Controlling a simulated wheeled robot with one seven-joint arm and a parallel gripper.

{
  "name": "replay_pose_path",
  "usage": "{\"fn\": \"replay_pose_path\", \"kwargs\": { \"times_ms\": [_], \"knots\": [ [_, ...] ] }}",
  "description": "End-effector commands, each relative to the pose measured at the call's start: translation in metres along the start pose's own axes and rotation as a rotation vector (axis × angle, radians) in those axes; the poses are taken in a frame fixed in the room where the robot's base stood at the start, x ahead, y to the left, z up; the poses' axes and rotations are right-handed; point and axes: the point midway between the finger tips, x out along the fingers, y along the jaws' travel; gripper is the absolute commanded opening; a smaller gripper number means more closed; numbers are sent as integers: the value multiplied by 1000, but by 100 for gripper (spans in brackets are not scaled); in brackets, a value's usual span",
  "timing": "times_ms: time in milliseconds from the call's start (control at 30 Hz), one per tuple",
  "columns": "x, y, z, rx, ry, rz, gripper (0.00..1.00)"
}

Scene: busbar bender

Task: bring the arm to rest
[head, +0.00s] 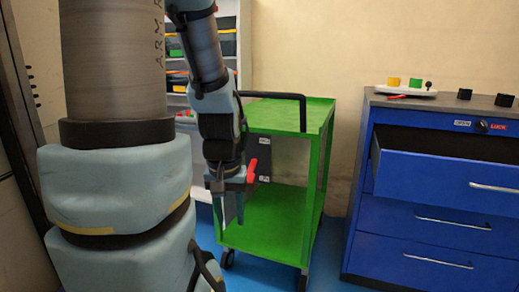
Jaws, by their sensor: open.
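My gripper (228,216) hangs pointing down near the middle of the head view, in front of the left side of a green cart (268,218). Its two fingers are apart and nothing shows between them. My forearm and wrist come down from the top. A red piece shows just right of the gripper at wrist height; I cannot tell what it belongs to. My large arm links fill the left of the view and hide what is behind them.
A blue drawer cabinet (415,240) stands at the right with its top drawer (450,180) pulled out. A white tray (408,89) with small coloured pieces and black blocks (504,100) are on its top. White shelves (177,101) with bins stand behind my arm.

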Motion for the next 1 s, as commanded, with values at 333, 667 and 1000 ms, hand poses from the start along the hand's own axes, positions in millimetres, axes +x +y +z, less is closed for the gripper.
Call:
{"fn": "replay_pose_path", "kwargs": {
  "times_ms": [333, 667, 1000],
  "knots": [
    [-128, 1, -18, 0, 0, 0, 45],
    [-205, 1, -29, 0, 0, 0, 45],
    [-212, 1, -30, 0, 0, 0, 45]
  ]
}}
